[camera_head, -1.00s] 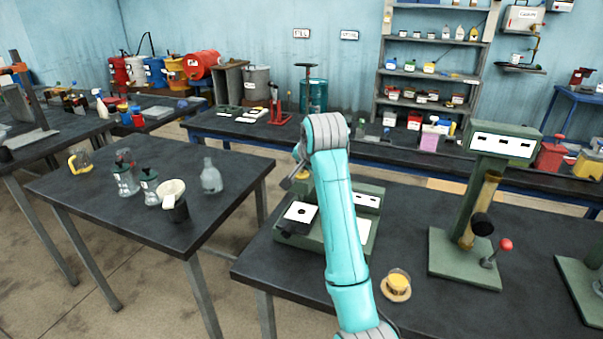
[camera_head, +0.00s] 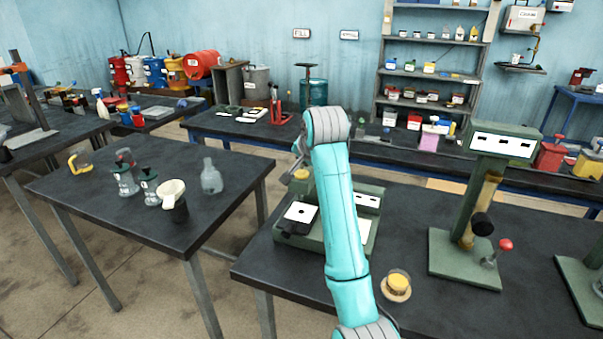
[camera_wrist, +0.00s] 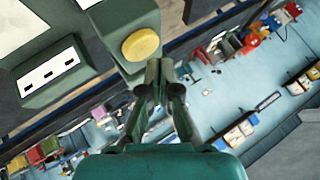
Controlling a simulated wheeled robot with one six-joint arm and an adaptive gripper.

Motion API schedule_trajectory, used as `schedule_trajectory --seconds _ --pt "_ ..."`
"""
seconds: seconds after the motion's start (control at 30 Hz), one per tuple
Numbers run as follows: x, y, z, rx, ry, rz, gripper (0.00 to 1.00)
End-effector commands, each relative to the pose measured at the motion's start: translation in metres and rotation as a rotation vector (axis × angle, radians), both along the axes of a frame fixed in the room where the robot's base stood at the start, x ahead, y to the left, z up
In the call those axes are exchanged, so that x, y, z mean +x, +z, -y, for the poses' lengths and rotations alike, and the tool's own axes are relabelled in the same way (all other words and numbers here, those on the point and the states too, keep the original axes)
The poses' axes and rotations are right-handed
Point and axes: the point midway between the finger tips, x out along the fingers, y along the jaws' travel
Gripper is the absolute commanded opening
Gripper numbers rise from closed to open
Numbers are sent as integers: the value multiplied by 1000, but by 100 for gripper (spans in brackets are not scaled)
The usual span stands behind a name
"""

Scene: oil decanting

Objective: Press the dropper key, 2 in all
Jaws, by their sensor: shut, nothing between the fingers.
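The dropper key looks to be the round yellow button (camera_wrist: 141,43) on a green block of the bench device in the wrist view. It also shows small beside my arm in the head view (camera_head: 301,174). My gripper (camera_wrist: 162,66) is shut and empty, its fingertips close to the block's edge just below and right of the key. I cannot tell whether they touch the block. The key's face is uncovered. The green device (camera_head: 285,238) carries a white plate (camera_head: 300,212) and a display panel (camera_wrist: 48,75). In the head view my arm hides part of the device and most of my gripper.
A yellow-filled cup (camera_head: 398,281) stands on the bench right of my arm. A taller green machine (camera_head: 470,255) with a red-knobbed lever stands farther right. The left table (camera_head: 110,205) holds a glass flask (camera_head: 211,178), a white funnel-like cup and small bottles.

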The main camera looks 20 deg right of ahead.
Motion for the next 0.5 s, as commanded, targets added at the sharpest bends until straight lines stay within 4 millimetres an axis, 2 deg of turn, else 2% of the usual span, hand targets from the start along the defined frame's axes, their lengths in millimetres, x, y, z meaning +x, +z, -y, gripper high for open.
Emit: schedule_trajectory --seconds 0.37,0.5 --pt "0 2 0 0 0 0 0" --pt "0 9 0 0 0 0 0"
